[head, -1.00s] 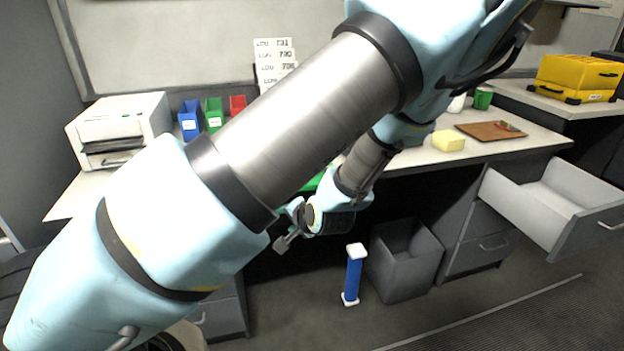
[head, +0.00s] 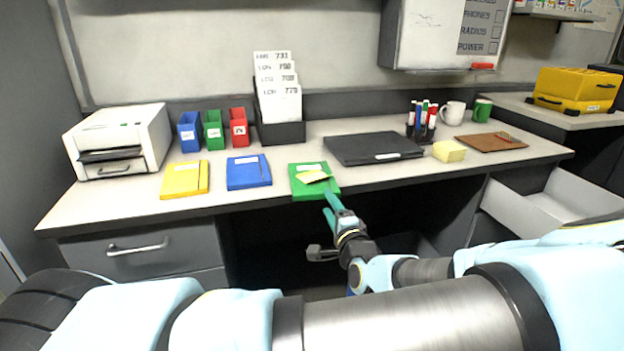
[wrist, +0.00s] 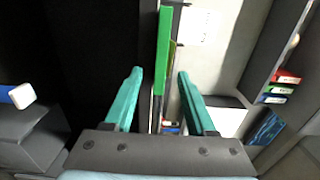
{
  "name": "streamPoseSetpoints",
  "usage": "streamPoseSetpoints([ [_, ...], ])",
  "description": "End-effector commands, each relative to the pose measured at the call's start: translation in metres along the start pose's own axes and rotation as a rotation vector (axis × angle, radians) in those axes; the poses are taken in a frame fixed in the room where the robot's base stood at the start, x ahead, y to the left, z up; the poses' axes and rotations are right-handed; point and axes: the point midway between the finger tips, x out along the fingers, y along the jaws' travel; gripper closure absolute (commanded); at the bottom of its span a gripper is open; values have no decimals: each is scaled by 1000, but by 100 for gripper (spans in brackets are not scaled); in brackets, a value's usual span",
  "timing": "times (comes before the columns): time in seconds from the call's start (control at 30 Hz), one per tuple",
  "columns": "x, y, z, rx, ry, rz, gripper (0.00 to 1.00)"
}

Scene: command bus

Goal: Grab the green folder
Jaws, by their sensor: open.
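The green folder (head: 298,184) lies flat at the front edge of the desk, with a yellow note and a white label on top. Its near end appears to reach the desk's front edge. My gripper (head: 331,202) is open, just in front of the folder's near right corner. In the wrist view the folder (wrist: 163,50) shows as a narrow green strip beyond and between the two teal fingers of my gripper (wrist: 159,76). Nothing is held. I cannot tell whether a finger touches the folder.
A blue folder (head: 248,172) and a yellow folder (head: 184,180) lie left of the green one. A closed black laptop (head: 373,147) lies to its right. Behind stands a black card holder (head: 280,132). An open drawer (head: 520,212) juts out at right.

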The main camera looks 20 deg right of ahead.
Motion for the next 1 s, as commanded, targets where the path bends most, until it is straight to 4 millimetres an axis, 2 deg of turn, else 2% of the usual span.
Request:
streamPoseSetpoints([
  [0.17, 11, -1, -1, -2, 0, 1, 44],
  [0.43, 49, -2, -3, -1, -1, 1, 44],
  [0.7, 53, 0, -3, -2, 0, 2, 45],
  [1.0, 53, 0, -3, -2, 0, 2, 79],
])
